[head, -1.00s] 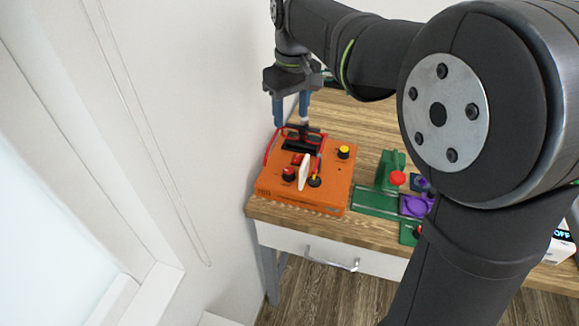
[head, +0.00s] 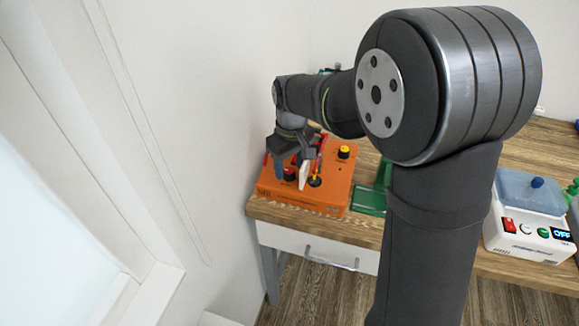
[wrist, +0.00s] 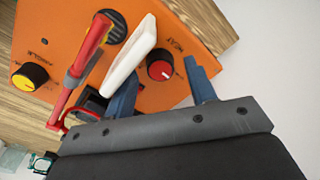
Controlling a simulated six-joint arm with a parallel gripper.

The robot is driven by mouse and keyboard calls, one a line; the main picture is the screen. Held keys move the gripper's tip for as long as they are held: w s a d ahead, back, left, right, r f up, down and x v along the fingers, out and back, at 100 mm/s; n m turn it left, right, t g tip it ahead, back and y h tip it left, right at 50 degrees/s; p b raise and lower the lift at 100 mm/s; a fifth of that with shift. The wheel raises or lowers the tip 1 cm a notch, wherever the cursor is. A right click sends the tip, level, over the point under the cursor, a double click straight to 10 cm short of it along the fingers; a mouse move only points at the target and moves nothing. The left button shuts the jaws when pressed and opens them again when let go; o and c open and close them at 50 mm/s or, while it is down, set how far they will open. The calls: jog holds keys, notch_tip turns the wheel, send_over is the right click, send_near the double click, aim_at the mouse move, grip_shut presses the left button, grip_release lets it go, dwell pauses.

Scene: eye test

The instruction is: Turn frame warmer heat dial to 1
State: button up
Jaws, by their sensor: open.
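The frame warmer is an orange box (head: 328,197) at the table's left front corner. Its heat dial (wrist: 160,68) is black with a red cap, beside the word HEAT in the wrist view; it also shows in the head view (head: 289,174). A short pale mark is on the cap, but I cannot read any numbers. My gripper (wrist: 163,70) is open with two blue fingers. In the wrist view the dial appears between the fingertips; I cannot tell if either touches it. In the head view my gripper (head: 285,164) is low over the box's left side.
A white upright plate (wrist: 129,55) and a red rod-like part (wrist: 80,68) stand close beside the dial. A yellow-capped knob (wrist: 30,76) is farther off. The wall is close on the left. A green stand (head: 370,199) and a white device (head: 523,240) are to the right.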

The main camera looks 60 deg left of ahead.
jog(key=shift+f, duration=0.55)
jog(key=c, duration=1)
jog(key=m, duration=0.5)
jog(key=shift+m, duration=0.4)
jog(key=m, duration=0.5)
jog(key=shift+m, duration=0.4)
